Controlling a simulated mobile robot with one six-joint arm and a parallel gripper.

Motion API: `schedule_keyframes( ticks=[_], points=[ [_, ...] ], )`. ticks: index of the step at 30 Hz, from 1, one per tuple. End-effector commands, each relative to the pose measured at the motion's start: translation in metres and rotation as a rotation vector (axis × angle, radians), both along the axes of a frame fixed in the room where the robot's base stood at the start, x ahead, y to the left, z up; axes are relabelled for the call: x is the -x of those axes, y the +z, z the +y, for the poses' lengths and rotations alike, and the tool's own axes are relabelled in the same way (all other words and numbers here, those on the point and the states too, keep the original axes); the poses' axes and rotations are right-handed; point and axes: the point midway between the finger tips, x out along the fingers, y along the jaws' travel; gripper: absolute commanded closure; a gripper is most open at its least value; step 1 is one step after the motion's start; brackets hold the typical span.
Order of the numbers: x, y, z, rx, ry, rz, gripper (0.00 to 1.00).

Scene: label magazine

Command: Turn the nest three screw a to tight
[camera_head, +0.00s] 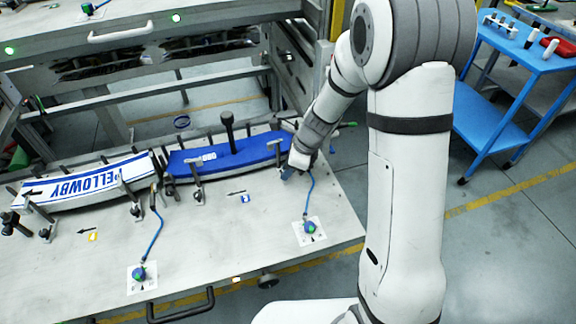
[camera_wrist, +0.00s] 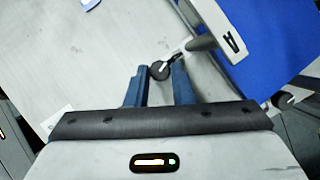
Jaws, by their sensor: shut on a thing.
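In the wrist view, the two blue fingers of my gripper (camera_wrist: 159,80) stand on either side of a small black round knob, screw a (camera_wrist: 160,70), and are shut on it. The knob is on the end of a grey clamp arm (camera_wrist: 205,42) marked "A", which reaches onto a blue curved piece (camera_wrist: 265,40). In the head view, my gripper (camera_head: 288,172) is at the right end of this blue piece (camera_head: 220,159), by a blue number tag (camera_head: 245,198). The screw itself is hidden there by my gripper. How far it is turned cannot be told.
A tall black post (camera_head: 228,130) rises by the blue piece. Blue-corded devices (camera_head: 310,228) stand on the grey bench top (camera_head: 200,245). A blue cart (camera_head: 520,55) is at right.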

Motion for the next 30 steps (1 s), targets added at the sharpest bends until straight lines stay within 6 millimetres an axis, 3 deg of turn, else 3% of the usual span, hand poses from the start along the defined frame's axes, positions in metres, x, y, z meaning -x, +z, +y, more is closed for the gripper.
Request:
schedule_keyframes(
  ticks=[12,29,30],
  points=[
    [0.0020,0.0013,0.0009,0.000,-0.219,0.000,1.00],
    [0.0014,0.0009,0.0006,0.000,-0.259,-0.002,1.00],
    [0.0014,0.0009,0.0006,0.000,-0.259,-0.002,0.77]
  ],
)
